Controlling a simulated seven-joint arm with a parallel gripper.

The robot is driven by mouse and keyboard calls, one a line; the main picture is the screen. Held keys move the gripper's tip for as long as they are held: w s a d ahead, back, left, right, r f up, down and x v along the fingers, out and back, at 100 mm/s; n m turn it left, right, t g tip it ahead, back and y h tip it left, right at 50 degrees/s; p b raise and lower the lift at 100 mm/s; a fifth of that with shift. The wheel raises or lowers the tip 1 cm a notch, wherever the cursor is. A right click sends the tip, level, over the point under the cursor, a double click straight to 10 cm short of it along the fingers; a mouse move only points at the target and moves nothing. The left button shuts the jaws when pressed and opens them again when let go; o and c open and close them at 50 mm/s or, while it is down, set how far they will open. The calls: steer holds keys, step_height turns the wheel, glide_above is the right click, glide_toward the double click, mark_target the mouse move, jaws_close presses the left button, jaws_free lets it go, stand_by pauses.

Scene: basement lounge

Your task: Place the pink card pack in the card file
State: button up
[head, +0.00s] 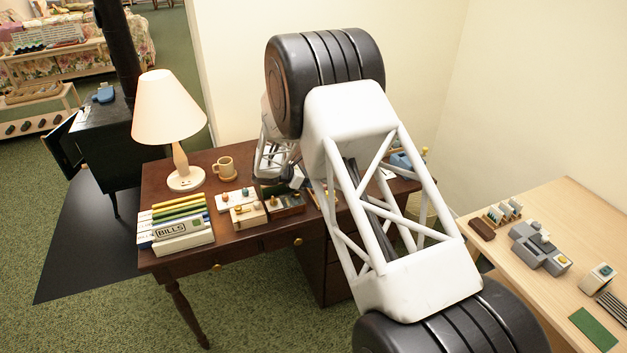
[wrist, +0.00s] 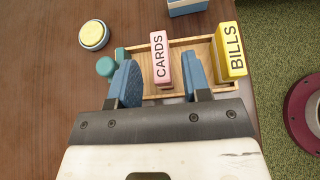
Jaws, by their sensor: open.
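The pink card pack (wrist: 161,60), labelled CARDS, is in the wrist view, at a light wooden tray (wrist: 188,44). A yellow pack (wrist: 231,50) labelled BILLS is at the tray's right end. My gripper (wrist: 161,76) is open, its two blue fingers on either side of the pink pack. A gap shows on both sides, so I see no grip. In the head view my arm hides much of the desk's right part, and I cannot make out the pink pack there. I cannot tell for certain which thing is the card file.
A teal knobbed object (wrist: 106,66) is close by my left finger. A round yellow-topped dish (wrist: 94,35) is beyond it. The brown desk (head: 225,243) carries a lamp (head: 184,176), a mug (head: 224,166) and a white BILLS box (head: 184,236). A light table (head: 545,203) is at right.

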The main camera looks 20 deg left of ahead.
steer(key=v, duration=1.1)
stand_by(0.7)
steer(key=d+r+m+g, duration=0.25)
steer(key=d+r, duration=0.45)
steer(key=d, duration=0.4)
steer(key=d+r+m+g, duration=0.2)
steer(key=d+r+m, duration=0.2)
steer(key=d+r, duration=0.55)
steer(key=s+d+r+m+g+y, duration=0.1)
steer(key=s+d+r+m, duration=0.3)
steer(key=d, duration=0.6)
steer(key=s+d+r+m+g+y, duration=0.1)
steer(key=s+d+r+m+y, duration=0.25)
steer(key=d, duration=0.75)
steer(key=s+d+r+m+y, duration=0.1)
steer(key=s+d+r+m, duration=0.15)
steer(key=s+d, duration=0.55)
steer(key=s+d+r+m, duration=0.2)
steer(key=s+d+m, duration=0.2)
steer(key=s+d, duration=0.4)
steer(key=s+d+m+y, duration=0.1)
steer(key=s+d+m, duration=0.1)
steer(key=s, duration=0.7)
steer(key=s+d+f+m+y, duration=0.1)
steer(key=s+d+m+y, duration=0.1)
steer(key=s, duration=0.7)
steer(key=d+m, duration=0.1)
steer(key=m, duration=0.1)
steer(key=shift+s+f+m, duration=0.25)
steer(key=shift+m, duration=0.1)
